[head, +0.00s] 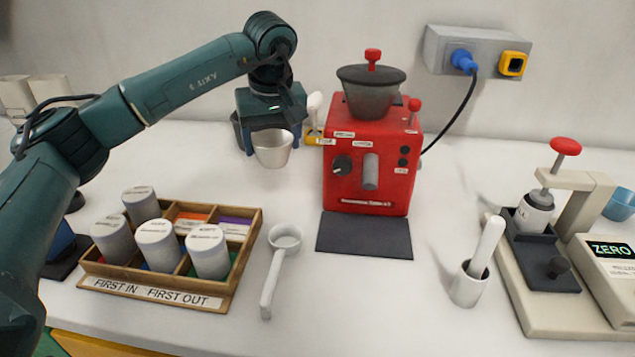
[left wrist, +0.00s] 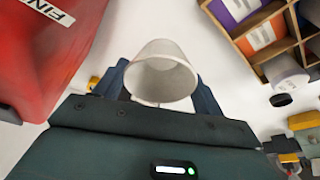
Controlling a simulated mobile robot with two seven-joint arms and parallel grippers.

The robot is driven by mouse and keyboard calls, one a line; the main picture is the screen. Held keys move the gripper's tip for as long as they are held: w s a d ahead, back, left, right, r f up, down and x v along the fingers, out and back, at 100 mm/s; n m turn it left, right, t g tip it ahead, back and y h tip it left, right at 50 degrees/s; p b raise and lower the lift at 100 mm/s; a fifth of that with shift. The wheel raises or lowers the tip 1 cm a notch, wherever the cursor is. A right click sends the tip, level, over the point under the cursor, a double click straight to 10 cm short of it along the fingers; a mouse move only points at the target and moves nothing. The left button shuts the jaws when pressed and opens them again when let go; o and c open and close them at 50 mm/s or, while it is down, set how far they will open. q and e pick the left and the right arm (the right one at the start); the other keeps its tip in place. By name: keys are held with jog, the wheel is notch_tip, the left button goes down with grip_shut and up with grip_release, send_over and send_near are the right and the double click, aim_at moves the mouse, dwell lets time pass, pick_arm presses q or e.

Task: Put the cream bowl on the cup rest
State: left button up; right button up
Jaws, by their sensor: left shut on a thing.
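The cream bowl (head: 272,150), a small off-white tapered vessel, is between the fingers of my left gripper (head: 271,134), left of the red machine (head: 368,160). My left gripper is shut on it and appears to hold it above the white counter. In the left wrist view the bowl (left wrist: 162,78) shows its open mouth, with a blue-grey finger on each side. A flat dark grey plate (head: 365,236) lies in front of the red machine and is bare; it looks like the cup rest, though no label shows. My right gripper is not in view.
A wooden divided tray (head: 160,283) with several white-lidded canisters stands front left. A white-handled scoop (head: 275,270) lies beside it. A white holder with a pestle-like rod (head: 470,285) and a press (head: 550,230) stand right. The counter between machine and press is mostly clear.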

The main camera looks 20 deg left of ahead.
pick_arm(q)
notch_tip(320, 180, down, 9)
jog(key=shift+f, duration=0.2)
dwell(0.3)
jog(key=shift+f, duration=0.15)
jog(key=o, duration=1.1)
jog(key=shift+c, duration=0.2)
